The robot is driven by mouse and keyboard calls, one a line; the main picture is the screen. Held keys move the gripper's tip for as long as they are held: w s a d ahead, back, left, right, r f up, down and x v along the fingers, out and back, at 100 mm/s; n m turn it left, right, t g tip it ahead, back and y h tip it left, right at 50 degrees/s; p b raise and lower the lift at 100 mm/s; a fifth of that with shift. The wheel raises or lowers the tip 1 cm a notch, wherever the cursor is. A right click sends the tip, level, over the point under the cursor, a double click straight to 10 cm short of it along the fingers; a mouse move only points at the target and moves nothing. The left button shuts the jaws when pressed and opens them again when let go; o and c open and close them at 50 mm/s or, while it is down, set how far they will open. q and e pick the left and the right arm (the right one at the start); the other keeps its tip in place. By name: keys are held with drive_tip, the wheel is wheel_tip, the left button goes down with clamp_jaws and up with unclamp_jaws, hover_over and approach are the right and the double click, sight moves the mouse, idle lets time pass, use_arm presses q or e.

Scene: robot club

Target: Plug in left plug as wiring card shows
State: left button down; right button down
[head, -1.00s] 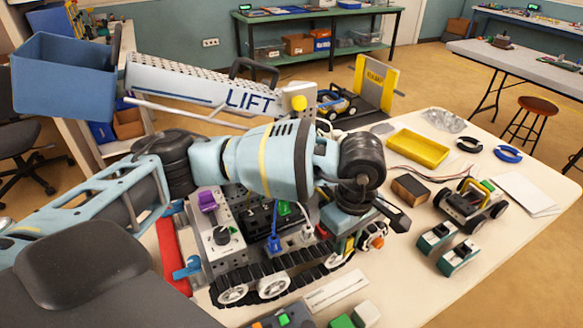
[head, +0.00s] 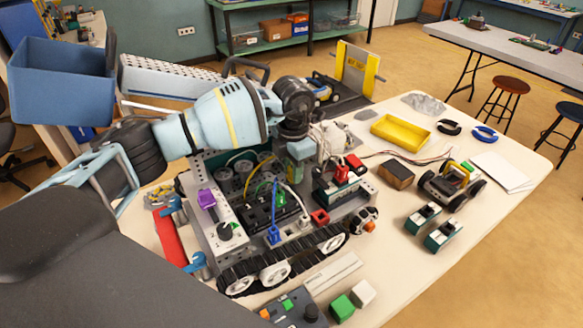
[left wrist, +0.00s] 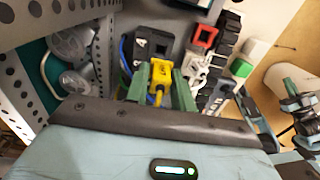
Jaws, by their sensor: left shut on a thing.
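The tracked robot chassis (head: 225,250) stands on the table, with its open top facing me. My left gripper (left wrist: 164,88) is shut on a yellow plug (left wrist: 158,80) with a yellow cable, seen between its green fingers in the left wrist view. In the head view the arm is over the chassis's far side, and the fingertips and plug are hard to make out. A blue plug (head: 273,232) stands in the chassis's near part. A red socket (head: 320,216) is right of it, and a red plug (head: 342,173) sits on a black module. I cannot make out a wiring card.
A small wheeled car (head: 452,187), a yellow tray (head: 401,133) and a brown block (head: 397,175) lie to the right. Green and white blocks (head: 343,307) lie in front. A purple-knobbed panel (head: 207,199) is on the chassis's left.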

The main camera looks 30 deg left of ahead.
drive_tip(key=shift+f, duration=0.1)
